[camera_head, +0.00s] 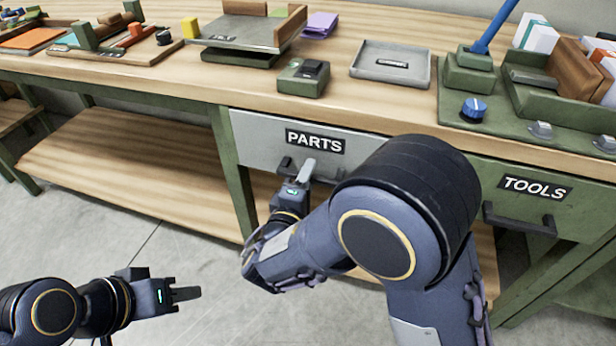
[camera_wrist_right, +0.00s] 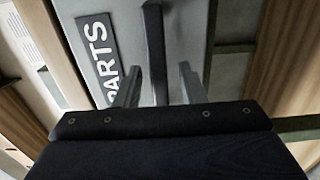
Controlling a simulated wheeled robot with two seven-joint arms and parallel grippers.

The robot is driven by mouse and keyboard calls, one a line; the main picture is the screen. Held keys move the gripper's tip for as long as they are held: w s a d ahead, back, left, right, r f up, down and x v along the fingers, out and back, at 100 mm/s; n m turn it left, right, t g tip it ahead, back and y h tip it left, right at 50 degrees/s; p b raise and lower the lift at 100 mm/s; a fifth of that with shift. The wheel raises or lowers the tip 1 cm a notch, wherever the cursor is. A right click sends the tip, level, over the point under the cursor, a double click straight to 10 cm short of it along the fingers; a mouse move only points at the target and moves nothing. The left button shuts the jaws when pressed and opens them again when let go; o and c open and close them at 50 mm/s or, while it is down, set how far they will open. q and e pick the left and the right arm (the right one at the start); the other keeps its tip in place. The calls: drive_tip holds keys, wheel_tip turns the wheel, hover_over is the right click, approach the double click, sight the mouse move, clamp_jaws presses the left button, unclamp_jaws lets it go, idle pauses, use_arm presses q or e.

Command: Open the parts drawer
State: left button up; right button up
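The parts drawer (camera_head: 262,138) has a light grey front with a black PARTS label (camera_head: 315,141) and looks flush under the worktop. Its dark bar handle (camera_head: 326,178) is partly hidden by my right arm. My right gripper (camera_head: 301,177) is at the handle. In the right wrist view, the handle (camera_wrist_right: 155,45) runs between the two spread fingers of the right gripper (camera_wrist_right: 159,87), with a visible gap on the right side. My left gripper (camera_head: 186,294) is low at the left, away from the drawer and empty; its finger gap is unclear.
A green TOOLS drawer (camera_head: 520,192) with its own handle is at the right. The worktop (camera_head: 340,103) holds a grey tray (camera_head: 392,62), a green stamp-like block (camera_head: 304,78) and a green organizer. A wooden lower shelf (camera_head: 130,165) lies left. Floor before the drawer is open.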

drive_tip(key=shift+w, duration=0.2)
drive_tip(key=shift+c, duration=0.5)
clamp_jaws()
drive_tip(key=shift+s, duration=0.1)
